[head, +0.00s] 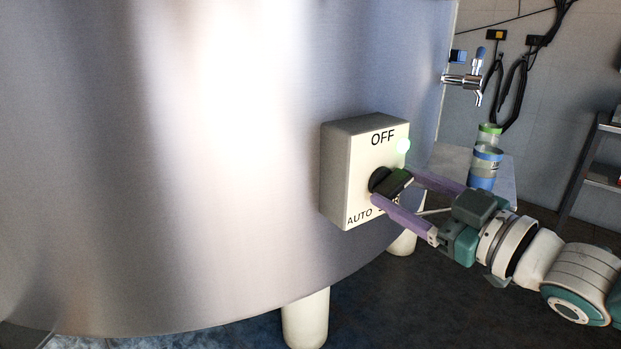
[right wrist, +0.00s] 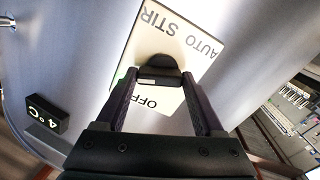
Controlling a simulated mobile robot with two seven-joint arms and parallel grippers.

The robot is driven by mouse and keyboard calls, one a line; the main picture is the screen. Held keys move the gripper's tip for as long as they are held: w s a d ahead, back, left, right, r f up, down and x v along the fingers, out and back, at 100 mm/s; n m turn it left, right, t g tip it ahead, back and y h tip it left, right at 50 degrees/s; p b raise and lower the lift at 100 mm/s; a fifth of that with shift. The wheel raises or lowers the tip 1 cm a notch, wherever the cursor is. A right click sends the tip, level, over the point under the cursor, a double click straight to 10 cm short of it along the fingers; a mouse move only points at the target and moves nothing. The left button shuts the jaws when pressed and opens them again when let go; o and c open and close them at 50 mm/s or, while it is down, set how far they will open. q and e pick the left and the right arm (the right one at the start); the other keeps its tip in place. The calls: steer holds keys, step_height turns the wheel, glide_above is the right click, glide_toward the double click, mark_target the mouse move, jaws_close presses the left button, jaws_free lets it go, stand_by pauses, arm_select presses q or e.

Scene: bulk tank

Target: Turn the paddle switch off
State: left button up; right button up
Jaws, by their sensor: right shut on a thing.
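The paddle switch (head: 391,182) is a black knob on the front of a cream box (head: 345,165) mounted on the steel tank. The box reads OFF at the top and AUTO at the lower left; the right wrist view also shows STIR. My right gripper (head: 395,186) has its purple fingers on either side of the paddle and is shut on it. In the right wrist view the paddle (right wrist: 158,74) sits between the fingertips. Which label the paddle points to is hard to tell. My left gripper is not in view.
The tank (head: 150,150) fills the left of the head view and stands on pale legs (head: 306,318). A tap (head: 465,80) and banded containers (head: 486,160) are behind my right gripper. A shelf (head: 600,150) stands at the right. A 4°C display (right wrist: 46,114) shows in the wrist view.

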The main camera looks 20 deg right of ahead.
steer(key=n, duration=0.3)
steer(key=shift+n, duration=0.4)
steer(key=n, duration=0.3)
steer(key=shift+a+n, duration=0.1)
steer(key=shift+n, duration=0.2)
steer(key=n, duration=0.3)
steer(key=shift+a+r+n+b, duration=0.1)
steer(key=shift+n+b, duration=0.25)
steer(key=shift+n, duration=1.05)
steer(key=o, duration=1.4)
